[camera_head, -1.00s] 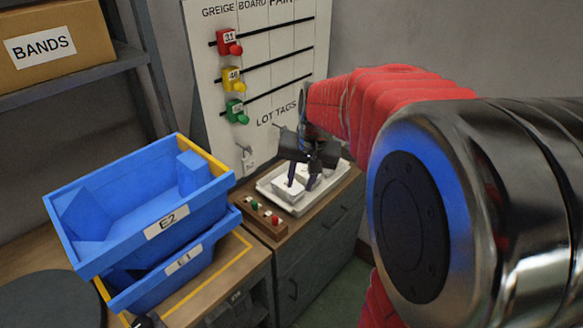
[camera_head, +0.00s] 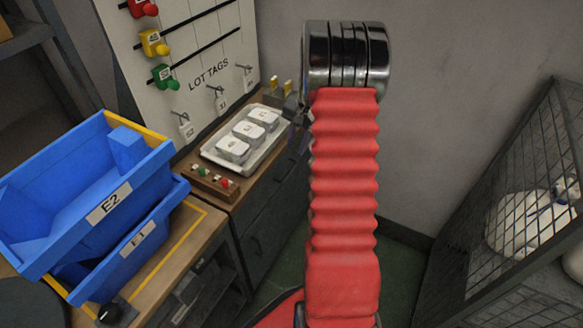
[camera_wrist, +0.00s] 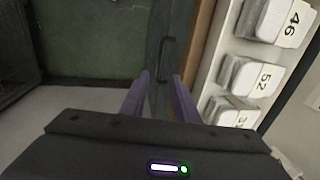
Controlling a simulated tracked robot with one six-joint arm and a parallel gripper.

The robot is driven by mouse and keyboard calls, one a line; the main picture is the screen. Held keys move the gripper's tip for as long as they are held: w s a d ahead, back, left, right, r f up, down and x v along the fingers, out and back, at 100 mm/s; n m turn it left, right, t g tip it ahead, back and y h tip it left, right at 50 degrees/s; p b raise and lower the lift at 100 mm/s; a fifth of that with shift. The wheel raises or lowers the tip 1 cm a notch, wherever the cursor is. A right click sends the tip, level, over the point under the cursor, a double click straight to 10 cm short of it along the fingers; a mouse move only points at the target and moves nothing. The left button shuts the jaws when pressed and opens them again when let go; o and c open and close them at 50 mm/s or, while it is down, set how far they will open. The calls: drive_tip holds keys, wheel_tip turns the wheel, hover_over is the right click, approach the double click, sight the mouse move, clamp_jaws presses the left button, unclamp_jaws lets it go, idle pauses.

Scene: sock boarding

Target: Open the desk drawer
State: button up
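The desk is a dark grey cabinet with a wooden top, and its drawer front (camera_head: 268,208) shows in the head view, partly behind my red-sleeved arm. In the wrist view a dark bar handle (camera_wrist: 167,58) stands on the grey drawer front, just beyond my fingertips. The drawer looks shut. My gripper (camera_wrist: 160,76) is open, with its two purple fingers apart and nothing between them. The fingers point towards the handle; I see no contact. In the head view my gripper is mostly hidden behind the arm, beside the desk's front edge.
A white tray (camera_head: 213,156) with three labelled white blocks stands on the desk top, near my gripper. Blue bins (camera_head: 75,258) stand on the bench at left. A lot-tag board (camera_head: 195,50) rises behind. A wire cage (camera_head: 470,262) is at right, with green floor between.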

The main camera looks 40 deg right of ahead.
sight(289, 172)
drive_tip(key=shift+f, duration=0.2)
drive_tip(key=f, duration=0.4)
drive_tip(key=w+f, duration=0.1)
drive_tip(key=f, duration=0.4)
drive_tip(key=w+f, duration=0.1)
drive_tip(key=f, duration=0.3)
drive_tip(key=shift+w+a+f, duration=0.15)
drive_tip(key=shift+w+a, duration=0.1)
drive_tip(key=shift+a, duration=0.15)
drive_tip(key=shift+c, duration=0.7)
clamp_jaws()
drive_tip(key=shift+w, duration=0.1)
